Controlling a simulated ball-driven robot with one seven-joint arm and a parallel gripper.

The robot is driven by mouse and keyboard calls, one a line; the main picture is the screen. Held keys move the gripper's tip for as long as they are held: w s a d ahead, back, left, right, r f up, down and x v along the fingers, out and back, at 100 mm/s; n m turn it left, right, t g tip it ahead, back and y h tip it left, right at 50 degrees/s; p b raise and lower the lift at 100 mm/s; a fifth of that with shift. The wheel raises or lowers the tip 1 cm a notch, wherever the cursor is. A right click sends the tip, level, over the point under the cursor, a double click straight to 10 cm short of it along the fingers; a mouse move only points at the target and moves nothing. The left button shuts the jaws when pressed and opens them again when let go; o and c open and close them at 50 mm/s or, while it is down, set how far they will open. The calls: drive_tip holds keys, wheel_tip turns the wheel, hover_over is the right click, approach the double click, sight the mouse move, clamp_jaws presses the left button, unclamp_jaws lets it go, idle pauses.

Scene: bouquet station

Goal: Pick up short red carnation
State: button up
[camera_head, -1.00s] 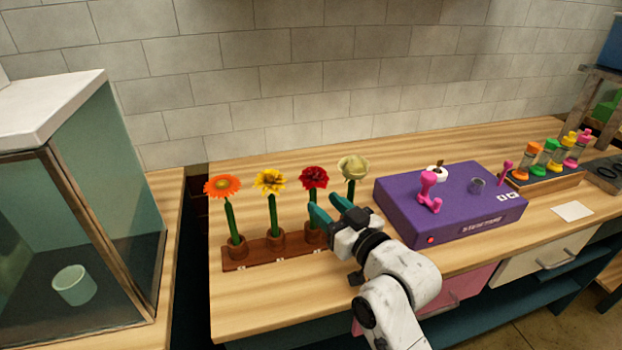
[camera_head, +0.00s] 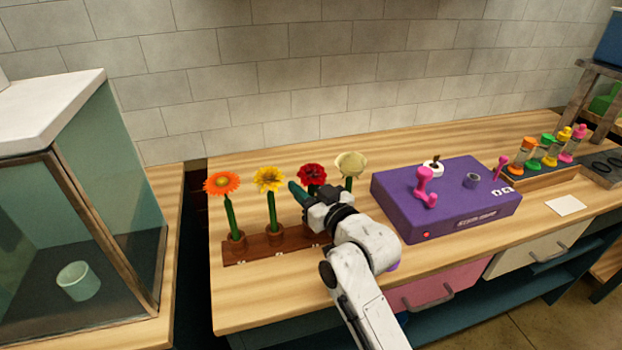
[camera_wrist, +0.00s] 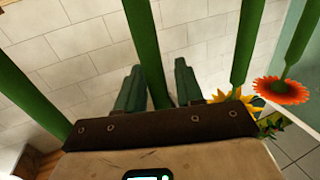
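The red carnation (camera_head: 312,174) stands upright in the wooden holder (camera_head: 262,250), third from the left, between a yellow flower (camera_head: 268,179) and a cream flower (camera_head: 350,164). My gripper (camera_head: 300,195) is at its stem, just below the bloom, and hides the lower stem and its cup. In the wrist view my gripper's two teal fingers (camera_wrist: 160,90) are apart, with a green stem (camera_wrist: 147,45) between them and narrow gaps at its sides. That view does not show the bloom on this stem.
An orange flower (camera_head: 221,184) stands at the holder's left end. The cream flower stands close to my gripper's right. A purple box (camera_head: 445,200) with pink parts is right of my arm. A glass cabinet (camera_head: 110,200) is at the left. Bare table lies in front of the holder.

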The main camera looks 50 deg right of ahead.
clamp_jaws()
drive_tip(key=shift+r, duration=0.1)
